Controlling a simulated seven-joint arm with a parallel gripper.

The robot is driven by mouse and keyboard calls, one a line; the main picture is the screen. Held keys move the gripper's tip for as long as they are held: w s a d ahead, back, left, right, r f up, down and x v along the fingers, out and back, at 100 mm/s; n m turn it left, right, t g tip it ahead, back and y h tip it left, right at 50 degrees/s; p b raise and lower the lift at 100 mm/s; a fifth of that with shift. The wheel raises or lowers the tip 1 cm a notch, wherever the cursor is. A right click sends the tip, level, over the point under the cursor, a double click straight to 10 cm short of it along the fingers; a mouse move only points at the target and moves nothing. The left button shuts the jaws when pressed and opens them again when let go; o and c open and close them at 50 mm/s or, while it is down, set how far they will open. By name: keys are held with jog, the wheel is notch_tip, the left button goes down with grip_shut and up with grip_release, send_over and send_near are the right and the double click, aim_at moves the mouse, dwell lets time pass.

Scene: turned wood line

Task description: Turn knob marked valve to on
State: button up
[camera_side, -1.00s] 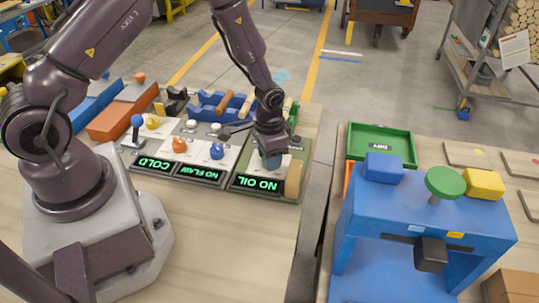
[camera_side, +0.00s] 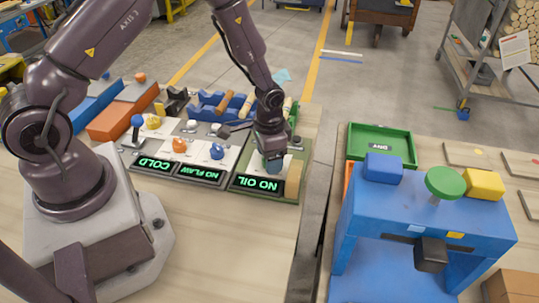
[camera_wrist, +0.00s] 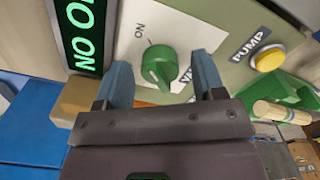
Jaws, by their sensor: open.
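The green valve knob (camera_wrist: 162,66) sits on a white plate (camera_wrist: 150,30) in the wrist view. A small white mark shows on the knob's face. My gripper (camera_wrist: 164,78) is open, with one blue-grey finger on each side of the knob. In the side view my gripper (camera_side: 271,163) is low over the right-hand panel and hides the knob.
A display reading NO OIL (camera_side: 258,184) lies just in front of my gripper. Panels with an orange knob (camera_side: 179,145) and a blue knob (camera_side: 217,151) stand left.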

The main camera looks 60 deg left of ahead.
jog(key=shift+r, duration=0.1)
notch_tip(320, 180, up, 13)
dwell(0.4)
jog(key=s+d+r+n+t, duration=0.2)
jog(key=s+r+t, duration=0.3)
jog(key=s+r, duration=1.3)
notch_tip(320, 180, up, 2)
jog(key=shift+s+d+r+n+t, duration=0.15)
jog(key=shift+s+d+n+t, duration=0.15)
jog(key=shift+d+n, duration=0.1)
dwell(0.5)
